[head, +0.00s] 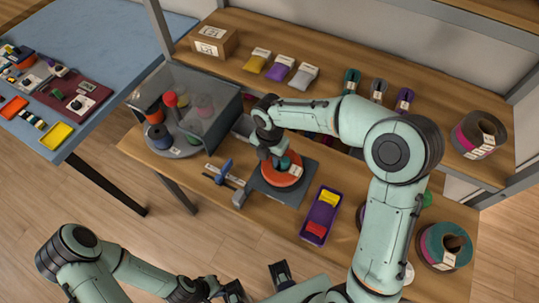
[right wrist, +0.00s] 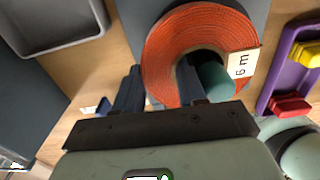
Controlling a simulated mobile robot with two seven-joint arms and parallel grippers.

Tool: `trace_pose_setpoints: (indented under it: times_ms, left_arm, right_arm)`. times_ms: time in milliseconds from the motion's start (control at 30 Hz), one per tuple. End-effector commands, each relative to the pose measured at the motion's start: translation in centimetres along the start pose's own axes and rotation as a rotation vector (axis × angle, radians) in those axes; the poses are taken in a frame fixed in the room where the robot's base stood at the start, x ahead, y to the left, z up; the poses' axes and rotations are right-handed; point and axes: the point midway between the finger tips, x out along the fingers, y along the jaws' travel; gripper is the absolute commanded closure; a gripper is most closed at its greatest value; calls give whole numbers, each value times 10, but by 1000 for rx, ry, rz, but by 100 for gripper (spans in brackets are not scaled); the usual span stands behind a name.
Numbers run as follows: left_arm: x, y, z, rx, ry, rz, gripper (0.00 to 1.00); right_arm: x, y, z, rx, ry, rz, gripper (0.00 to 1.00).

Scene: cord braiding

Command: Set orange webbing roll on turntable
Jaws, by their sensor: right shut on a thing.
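The orange webbing roll (head: 289,180) lies flat over a dark square plate (head: 259,190) near the table's front edge; I cannot tell whether it touches it. My right gripper (head: 274,158) is shut on the roll's wall. In the right wrist view, one finger is outside the roll (right wrist: 165,50) and one is in its centre hole, beside a teal part (right wrist: 214,78). The roll's label reads "6 m". A round grey platter, apparently the turntable (head: 184,153), stands left, partly under a smoky clear cover, with spools on it. My left gripper (head: 234,291) is low in the head view, its fingers unclear.
A purple tray (head: 317,229) with red and yellow pieces sits right of the plate. A blue-handled tool (head: 223,173) and clamp lie left. Webbing rolls (head: 446,246) stand far right. A back shelf holds a box (head: 213,42) and packets. A grey bin (right wrist: 58,48) is near the roll.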

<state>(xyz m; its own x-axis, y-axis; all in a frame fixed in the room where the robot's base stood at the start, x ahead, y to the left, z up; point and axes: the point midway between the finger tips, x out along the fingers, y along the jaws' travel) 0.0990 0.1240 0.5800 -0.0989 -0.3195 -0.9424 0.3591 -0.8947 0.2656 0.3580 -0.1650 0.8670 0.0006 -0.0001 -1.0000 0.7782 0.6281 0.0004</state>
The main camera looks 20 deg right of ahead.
Motion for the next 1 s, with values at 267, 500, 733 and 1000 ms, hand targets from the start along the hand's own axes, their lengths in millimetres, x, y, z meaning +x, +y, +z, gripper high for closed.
trace_pose_setpoints:
  times_ms: [267,500,733,1000]
  left_arm:
    - [1,0,0,0,0,0,100]
    - [1,0,0,0,0,0,100]
    - [1,0,0,0,0,0,100]
    - [1,0,0,0,0,0,100]
  right_arm:
    - [1,0,0,0,-1,1,91]
    - [1,0,0,0,-1,0,53]
    - [2,-2,0,2,0,-5,30]
    - [2,-3,1,3,0,-10,30]
